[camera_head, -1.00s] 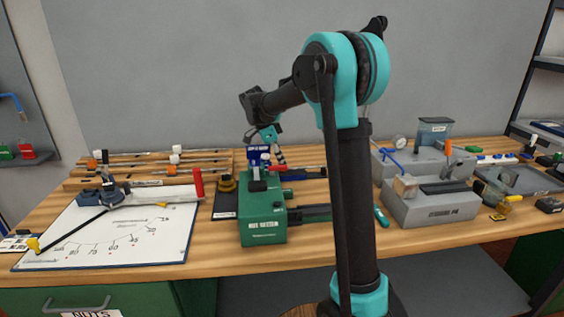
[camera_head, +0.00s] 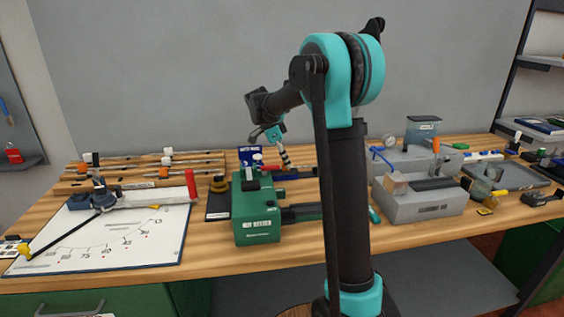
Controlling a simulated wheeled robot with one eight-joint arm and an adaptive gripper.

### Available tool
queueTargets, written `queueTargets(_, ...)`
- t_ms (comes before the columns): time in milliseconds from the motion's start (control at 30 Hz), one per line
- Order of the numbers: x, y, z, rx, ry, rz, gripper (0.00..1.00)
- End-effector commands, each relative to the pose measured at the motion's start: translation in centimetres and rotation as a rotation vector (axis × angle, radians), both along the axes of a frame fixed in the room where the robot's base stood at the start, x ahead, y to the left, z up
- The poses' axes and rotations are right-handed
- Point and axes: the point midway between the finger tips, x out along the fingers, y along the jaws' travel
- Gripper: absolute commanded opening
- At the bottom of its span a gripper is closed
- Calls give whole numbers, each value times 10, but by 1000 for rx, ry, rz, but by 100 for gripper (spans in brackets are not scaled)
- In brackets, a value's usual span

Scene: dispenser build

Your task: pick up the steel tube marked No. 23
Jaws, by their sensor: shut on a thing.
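My gripper (camera_head: 277,141) is at the end of my raised arm, above the back of the bench, behind the green machine. It looks shut on a slim dark-and-light banded piece (camera_head: 286,156) just below it. The piece is small in view and I cannot read a mark on it, so I cannot tell whether it is tube No. 23. Several thin steel rods or tubes (camera_head: 200,163) lie on a wooden rack (camera_head: 75,184) at the back left. Their labels are too small to read.
The green machine (camera_head: 257,222) stands mid-bench, with a blue box (camera_head: 247,157) behind it. A white board (camera_head: 60,262) with a drawn scale lies front left. A grey block fixture (camera_head: 420,207) and a clear bin (camera_head: 423,130) stand at right. Bare wood lies along the front edge.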

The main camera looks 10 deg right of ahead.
Motion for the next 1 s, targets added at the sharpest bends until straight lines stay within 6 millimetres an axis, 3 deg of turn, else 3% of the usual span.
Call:
queueTargets(200, 0, 0, 0, 0, 0, 0, 0)
queueTargets(233, 0, 0, 0, 0, 0, 0, 22)
queueTargets(400, 0, 0, 0, 0, 0, 0, 42)
queueTargets(767, 0, 1, 3, 0, 0, 0, 42)
queueTargets(1000, 0, 15, 37, 0, -1, 1, 42)
